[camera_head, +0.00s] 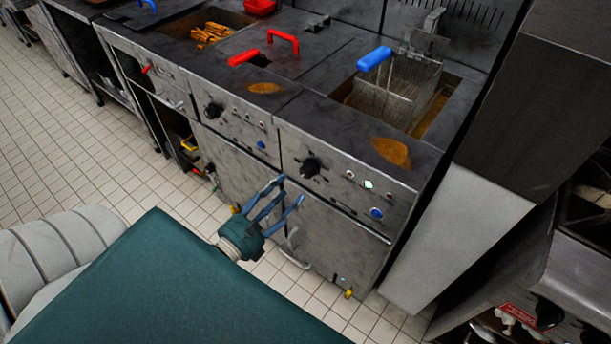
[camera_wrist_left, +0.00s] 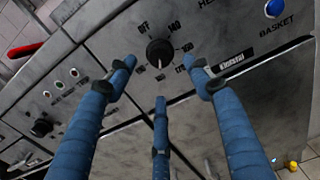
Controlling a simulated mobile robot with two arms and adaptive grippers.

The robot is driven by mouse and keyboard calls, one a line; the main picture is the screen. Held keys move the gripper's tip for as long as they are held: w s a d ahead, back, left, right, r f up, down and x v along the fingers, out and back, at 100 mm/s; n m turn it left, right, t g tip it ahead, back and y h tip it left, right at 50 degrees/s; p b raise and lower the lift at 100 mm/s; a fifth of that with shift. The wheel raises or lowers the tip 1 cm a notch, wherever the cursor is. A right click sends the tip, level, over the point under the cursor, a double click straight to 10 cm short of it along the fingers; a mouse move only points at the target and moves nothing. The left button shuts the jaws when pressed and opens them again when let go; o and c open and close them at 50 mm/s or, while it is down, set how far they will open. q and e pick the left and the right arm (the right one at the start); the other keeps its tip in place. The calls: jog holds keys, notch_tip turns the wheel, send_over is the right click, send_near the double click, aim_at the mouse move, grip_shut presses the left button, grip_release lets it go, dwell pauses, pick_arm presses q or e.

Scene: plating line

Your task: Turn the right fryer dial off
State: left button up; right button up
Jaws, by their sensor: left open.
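The right fryer dial (camera_head: 310,168) is a round black knob on the grey front panel of the right fryer. In the left wrist view the dial (camera_wrist_left: 160,52) sits just past my fingertips, with "OFF" printed at its upper left and temperature numbers around it. A pale mark on the knob faces down in that view, away from "OFF". My left gripper (camera_head: 283,192) has three blue fingers spread open and empty, below and left of the dial. Its fingers (camera_wrist_left: 160,78) point at the dial and appear apart from it. My right gripper is out of view.
The left fryer dial (camera_head: 214,110) is on the neighbouring panel. A blue button (camera_head: 376,213) is right of the right dial. A wire basket (camera_head: 392,88) with a blue handle (camera_head: 374,58) stands above. Tiled floor (camera_head: 110,190) lies open at left.

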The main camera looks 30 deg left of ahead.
aim_at(305, 175)
pick_arm(q)
jog(key=w, duration=0.5)
jog(key=w+p, duration=0.1)
jog(key=w, duration=0.2)
jog(key=shift+d, duration=0.35)
jog(key=shift+c, duration=0.2)
jog(key=c, duration=1.1)
